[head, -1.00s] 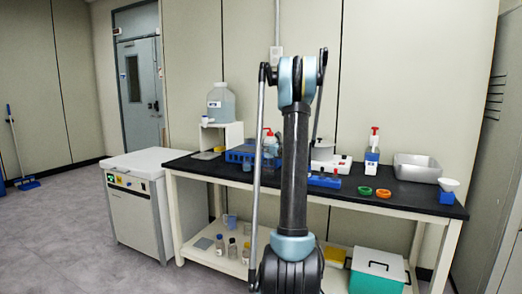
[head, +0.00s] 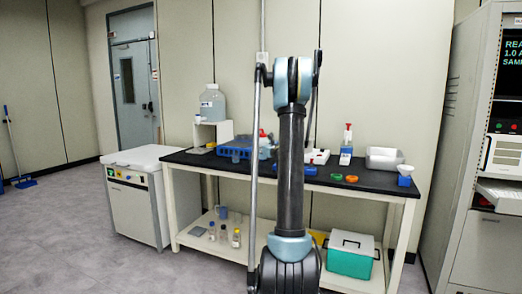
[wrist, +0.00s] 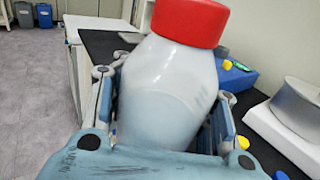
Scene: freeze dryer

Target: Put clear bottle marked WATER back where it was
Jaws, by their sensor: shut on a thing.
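A clear bottle with a red cap (wrist: 165,95) fills the middle of the wrist view, leaning a little in the picture. My gripper (wrist: 168,75) is shut on its body, with one finger on each side. No WATER marking can be read on the side facing the wrist camera.
A blue rack (head: 232,149) and a large carboy (head: 212,106) are on the left of the bench. A red-topped bottle (head: 346,151), green and orange rings and a metal tray (head: 385,158) are to the right. A tall instrument cabinet (head: 462,190) stands at far right.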

